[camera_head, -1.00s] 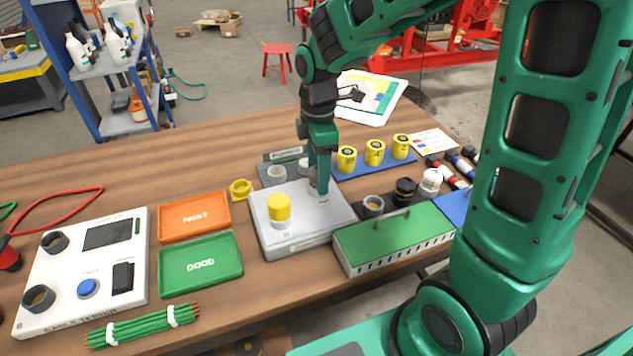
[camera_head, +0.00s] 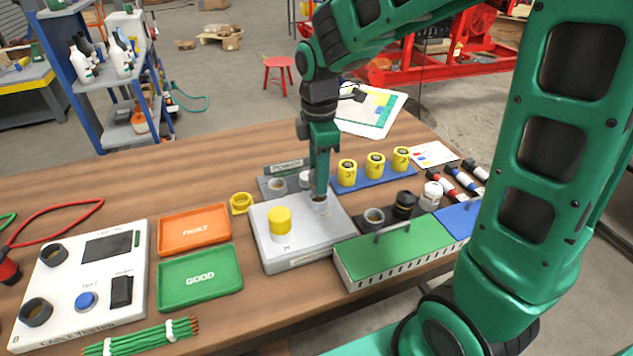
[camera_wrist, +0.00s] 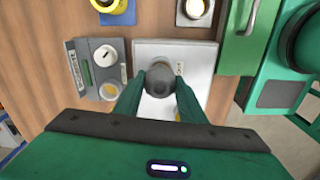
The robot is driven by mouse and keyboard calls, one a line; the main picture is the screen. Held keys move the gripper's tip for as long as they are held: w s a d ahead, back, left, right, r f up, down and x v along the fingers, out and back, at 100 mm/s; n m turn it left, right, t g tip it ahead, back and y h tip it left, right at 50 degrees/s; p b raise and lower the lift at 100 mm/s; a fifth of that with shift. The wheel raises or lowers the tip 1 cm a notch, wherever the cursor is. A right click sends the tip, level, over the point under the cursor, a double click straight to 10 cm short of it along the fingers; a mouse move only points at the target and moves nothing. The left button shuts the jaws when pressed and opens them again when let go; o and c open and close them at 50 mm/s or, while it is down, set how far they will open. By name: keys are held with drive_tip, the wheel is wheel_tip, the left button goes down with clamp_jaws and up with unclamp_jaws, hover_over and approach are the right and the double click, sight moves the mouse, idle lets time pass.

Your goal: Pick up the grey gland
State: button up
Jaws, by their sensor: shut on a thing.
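The grey gland (camera_wrist: 159,79) is a round dark-grey piece between my fingertips in the wrist view. My gripper (camera_wrist: 160,76) is shut on it, above the light grey fixture block (camera_wrist: 203,57). In the head view my gripper (camera_head: 320,188) points straight down at the block's (camera_head: 290,258) back right, over a pale round holder (camera_head: 320,205). The gland itself is mostly hidden by the fingers there. I cannot tell how far it is above the holder. A yellow gland (camera_head: 280,216) stands upright on the same block, to the left.
A blue strip (camera_head: 376,176) carries yellow parts. A green-lidded box (camera_head: 395,248) stands at front right; orange (camera_head: 193,230) and green (camera_head: 200,278) trays lie left.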

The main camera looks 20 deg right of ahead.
drive_tip(key=s+a+r, duration=0.6)
drive_tip(key=a+r, duration=0.2)
drive_tip(key=a, duration=0.2)
drive_tip(key=shift+s, duration=0.15)
drive_tip(key=shift+s, duration=0.1)
